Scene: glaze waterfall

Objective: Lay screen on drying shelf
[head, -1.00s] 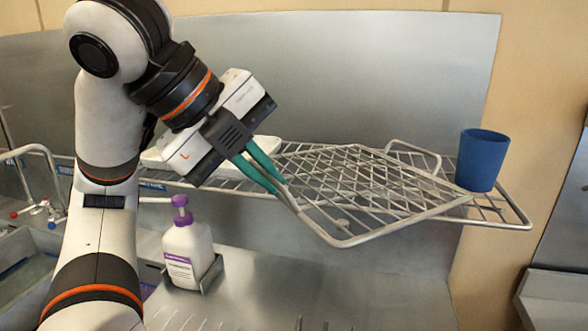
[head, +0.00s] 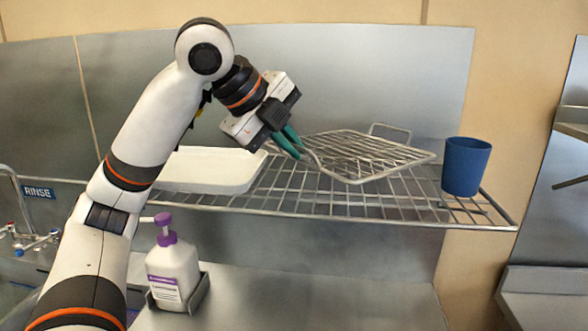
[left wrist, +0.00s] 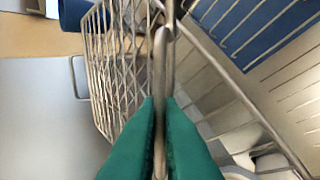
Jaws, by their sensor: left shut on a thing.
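The screen (head: 365,156) is a flat metal mesh in a wire frame with a loop handle at its far side. My left gripper (head: 292,144) has its green fingers shut on the near left edge of the frame. The screen is over the wire drying shelf (head: 330,205), slightly tilted; I cannot tell whether any edge of it touches the shelf. In the left wrist view the green fingers pinch the frame's rod (left wrist: 159,85), with the mesh (left wrist: 108,75) to the left. My right gripper is not in view.
A white tray (head: 205,170) lies on the shelf's left part. A blue cup (head: 465,166) stands at its right end, close to the screen. A white bottle with a purple pump (head: 173,270) stands below. The shelf's front middle is bare.

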